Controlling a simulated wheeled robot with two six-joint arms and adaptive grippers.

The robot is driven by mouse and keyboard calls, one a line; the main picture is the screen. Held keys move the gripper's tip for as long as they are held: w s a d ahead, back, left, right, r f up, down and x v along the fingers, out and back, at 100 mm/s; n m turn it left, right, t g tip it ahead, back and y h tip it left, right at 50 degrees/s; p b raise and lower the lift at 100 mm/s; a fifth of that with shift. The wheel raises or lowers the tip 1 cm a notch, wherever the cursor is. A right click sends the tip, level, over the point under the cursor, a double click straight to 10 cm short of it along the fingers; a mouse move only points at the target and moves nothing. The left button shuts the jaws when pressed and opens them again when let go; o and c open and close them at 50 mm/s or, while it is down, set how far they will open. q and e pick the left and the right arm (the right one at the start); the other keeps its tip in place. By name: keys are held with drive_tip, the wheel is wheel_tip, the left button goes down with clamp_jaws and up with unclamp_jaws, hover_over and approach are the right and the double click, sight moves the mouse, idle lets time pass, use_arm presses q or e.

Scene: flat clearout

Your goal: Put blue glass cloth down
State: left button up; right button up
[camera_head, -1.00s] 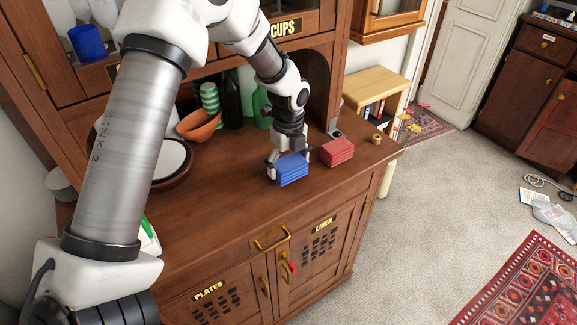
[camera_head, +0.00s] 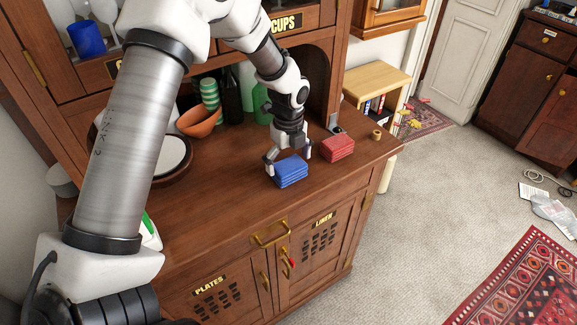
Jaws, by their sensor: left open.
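The blue glass cloth (camera_head: 290,173) is a folded stack lying on the wooden sideboard top (camera_head: 235,205), near its right part. My left gripper (camera_head: 288,160) is directly over and behind it, pointing down. Its fingers are spread, one at the cloth's left end and one past its right end. Whether a finger still touches the cloth is hard to tell. A folded red cloth (camera_head: 338,149) lies just to the right, apart from the blue one. My right gripper does not show.
An orange bowl (camera_head: 199,121), green-striped cups (camera_head: 210,93) and dark bottles stand in the back alcove. A white plate (camera_head: 172,157) is at the left, partly behind my arm. A small wooden ring (camera_head: 377,134) is near the right edge. The front middle of the top is clear.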

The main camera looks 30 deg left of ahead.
sight(289, 164)
use_arm(q)
wheel_tip(289, 164, up, 10)
drive_tip(key=b, duration=0.1)
drive_tip(key=shift+r, duration=0.25)
